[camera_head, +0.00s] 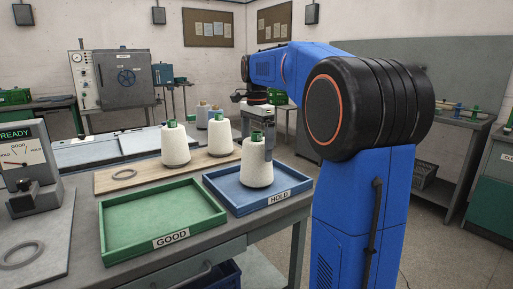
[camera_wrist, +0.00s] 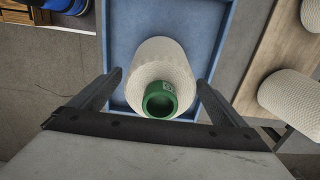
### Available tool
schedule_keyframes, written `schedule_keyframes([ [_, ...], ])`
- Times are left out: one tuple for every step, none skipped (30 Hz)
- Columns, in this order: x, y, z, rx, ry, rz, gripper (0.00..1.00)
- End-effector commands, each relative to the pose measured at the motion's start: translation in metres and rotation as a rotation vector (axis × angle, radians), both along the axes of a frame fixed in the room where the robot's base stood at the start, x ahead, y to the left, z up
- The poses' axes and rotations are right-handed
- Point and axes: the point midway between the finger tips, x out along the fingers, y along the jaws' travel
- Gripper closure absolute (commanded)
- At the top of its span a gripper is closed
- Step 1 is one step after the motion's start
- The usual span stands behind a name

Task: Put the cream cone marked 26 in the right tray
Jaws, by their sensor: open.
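A cream cone (camera_head: 257,168) with a green top stands upright in the blue HOLD tray (camera_head: 226,199), the right one of the two trays. In the wrist view the cone (camera_wrist: 160,55) is seen from above, with a small label on its green top (camera_wrist: 160,98); its number is too small to read. My gripper (camera_wrist: 160,78) is open, with one finger on each side of the cone and visible gaps between. In the head view it is partly hidden at the cone's top. The blue tray's floor also shows in the wrist view (camera_wrist: 125,30).
The green GOOD tray (camera_head: 160,220) is empty, left of the blue tray. More cream cones (camera_head: 174,146) (camera_head: 219,136) stand on a wooden board (camera_head: 130,178) behind the trays. A grey ring (camera_head: 22,254) and a gauge (camera_head: 28,160) are at the left.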

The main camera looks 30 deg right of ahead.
Motion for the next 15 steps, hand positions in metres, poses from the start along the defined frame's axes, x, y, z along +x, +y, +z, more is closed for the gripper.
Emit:
schedule_keyframes([
  [0.0, 0.0, 0.003, 0.0, -0.001, 0.0, 0.04],
  [0.0, 0.0, 0.005, 0.0, -0.001, 0.0, 0.04],
  [0.001, 0.0, 0.009, -0.001, -0.001, 0.0, 0.04],
  [0.001, 0.0, 0.013, -0.001, -0.002, 0.0, 0.04],
  [0.001, 0.0, 0.017, -0.001, -0.003, 0.0, 0.04],
  [0.001, 0.0, 0.024, -0.001, -0.002, 0.0, 0.04],
  [0.001, 0.0, 0.029, -0.001, -0.003, 0.0, 0.04],
  [0.001, 0.0, 0.035, -0.001, -0.003, 0.0, 0.04],
  [0.001, 0.0, 0.043, -0.001, -0.003, 0.0, 0.04],
  [0.001, 0.0, 0.049, -0.001, -0.003, 0.0, 0.04],
  [0.001, 0.0, 0.055, -0.001, -0.003, 0.0, 0.04],
  [0.001, 0.0, 0.063, -0.001, -0.003, 0.0, 0.04],
  [0.001, 0.0, 0.069, -0.001, -0.003, 0.0, 0.04],
  [0.001, 0.0, 0.075, -0.001, -0.004, 0.0, 0.04],
  [0.001, 0.0, 0.082, -0.001, -0.003, 0.0, 0.04],
])
